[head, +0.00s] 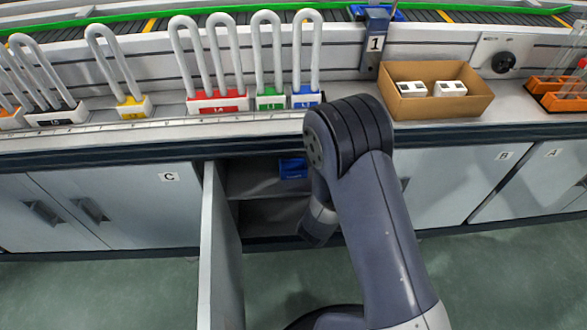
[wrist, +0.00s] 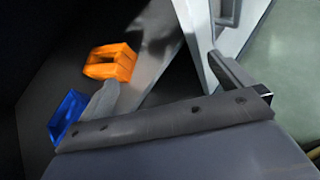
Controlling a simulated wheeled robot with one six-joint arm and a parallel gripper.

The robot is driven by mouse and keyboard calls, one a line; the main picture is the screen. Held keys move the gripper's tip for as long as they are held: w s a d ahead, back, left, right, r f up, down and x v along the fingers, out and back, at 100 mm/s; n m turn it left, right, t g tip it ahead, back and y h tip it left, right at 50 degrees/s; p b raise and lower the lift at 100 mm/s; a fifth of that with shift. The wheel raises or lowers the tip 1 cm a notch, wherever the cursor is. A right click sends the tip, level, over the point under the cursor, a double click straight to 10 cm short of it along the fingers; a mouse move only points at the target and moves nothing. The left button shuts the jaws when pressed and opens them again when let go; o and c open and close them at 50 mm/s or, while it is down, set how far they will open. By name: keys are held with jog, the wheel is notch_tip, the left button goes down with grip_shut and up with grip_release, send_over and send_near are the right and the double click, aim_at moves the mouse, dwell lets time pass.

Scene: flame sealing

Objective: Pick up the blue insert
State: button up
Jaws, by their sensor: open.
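The blue insert (head: 292,168) sits inside the open cabinet, at the back of the upper shelf, in the head view. In the wrist view the blue insert (wrist: 67,115) is at the left, just outside my left finger, partly covered by the finger and gripper body. My gripper (wrist: 162,73) is open, its two fingers wide apart with nothing between them. In the head view my arm reaches down to the cabinet opening, and the fingertips cannot be made out there.
An orange insert (wrist: 110,62) lies beyond the left finger. The open cabinet door (head: 219,250) stands left of my arm; a pale panel (wrist: 215,30) is near the right finger. On the counter are looped-tube racks (head: 217,103) and a cardboard box (head: 436,105).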

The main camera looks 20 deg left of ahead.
aim_at(292, 161)
jog(key=s+a+n+y, duration=0.2)
jog(key=a+n+y, duration=0.75)
jog(key=a, duration=0.55)
jog(key=shift+n+h, duration=0.25)
jog(key=shift+h, duration=0.1)
jog(key=x, duration=0.2)
jog(key=b+x, duration=0.1)
jog(key=x, duration=0.1)
jog(key=shift+w+r, duration=0.1)
jog(key=shift+w, duration=0.3)
jog(key=shift+w+r+b+x, duration=0.15)
jog(key=shift+b+x, duration=0.3)
jog(key=shift+x, duration=0.9)
jog(key=shift+w+r+b+x, duration=0.15)
jog(key=shift+b+x, duration=0.25)
jog(key=shift+x, duration=0.95)
jog(key=shift+s+d, duration=0.1)
jog(key=shift+d, duration=0.1)
jog(key=shift+r, duration=0.1)
jog(key=c, duration=1.1)
